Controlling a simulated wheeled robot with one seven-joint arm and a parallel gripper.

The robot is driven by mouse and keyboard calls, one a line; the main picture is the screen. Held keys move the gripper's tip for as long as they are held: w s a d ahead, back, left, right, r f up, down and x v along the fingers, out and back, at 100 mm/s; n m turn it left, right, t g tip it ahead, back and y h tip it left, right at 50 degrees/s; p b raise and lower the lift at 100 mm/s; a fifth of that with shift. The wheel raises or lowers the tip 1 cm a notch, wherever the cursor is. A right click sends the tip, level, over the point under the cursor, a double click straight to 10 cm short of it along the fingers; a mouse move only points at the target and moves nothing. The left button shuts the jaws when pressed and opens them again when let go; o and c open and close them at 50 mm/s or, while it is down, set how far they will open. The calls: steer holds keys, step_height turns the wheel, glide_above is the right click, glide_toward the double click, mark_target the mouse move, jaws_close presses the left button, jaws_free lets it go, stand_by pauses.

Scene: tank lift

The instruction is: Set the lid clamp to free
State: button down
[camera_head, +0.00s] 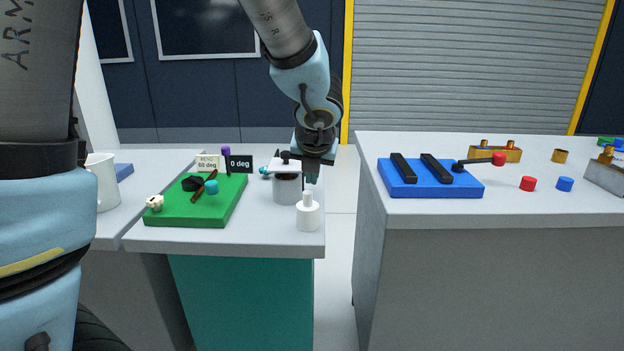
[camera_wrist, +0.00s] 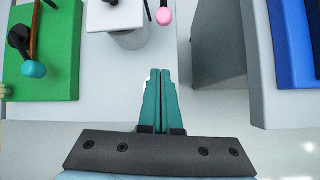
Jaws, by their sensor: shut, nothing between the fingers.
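The tank (camera_head: 287,190) is a grey cylinder with a pale lid (camera_head: 283,167) on the middle table. In the wrist view, a pale block-like top (camera_wrist: 130,38) shows at the upper edge, with a thin dark lever ending in a pink knob (camera_wrist: 164,16). I cannot tell for sure which part is the lid clamp or how it is set. My gripper (camera_head: 313,180) is beside the tank's right side, pointing down. In the wrist view its teal fingers (camera_wrist: 160,73) are together and empty, apart from the pink knob.
A green board (camera_head: 185,216) with levers and angle labels lies left. A gap separates this table from the right table (camera_head: 450,210), which holds a blue board (camera_head: 430,185) and small caps.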

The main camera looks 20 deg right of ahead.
steer(key=b+x, duration=0.2)
steer(key=x, duration=0.5)
steer(key=shift+f, duration=0.3)
steer(key=shift+w+d+r+p, duration=0.45)
steer(key=shift+w+r+p, duration=0.25)
steer(key=shift+r+p, duration=0.1)
steer(key=shift+w+d+r+p, duration=0.1)
steer(key=shift+w+r+p, duration=0.05)
steer(key=shift+r+p, duration=0.2)
steer(key=shift+w+d+r, duration=0.3)
steer(key=shift+r, duration=0.05)
steer(key=shift+g+y, duration=0.3)
steer(key=shift+g, duration=0.4)
steer(key=shift+w+d+r+p, duration=0.25)
steer(key=shift+r+p, duration=0.4)
steer(key=shift+p, duration=1.6)
steer(key=shift+w+r+p, duration=0.35)
steer(key=shift+r+p, duration=0.3)
steer(key=shift+p, duration=1.65)
steer(key=shift+w+d+r+p, duration=0.25)
steer(key=shift+r+p, duration=0.4)
steer(key=shift+p, duration=1.6)
steer(key=shift+a, duration=0.1)
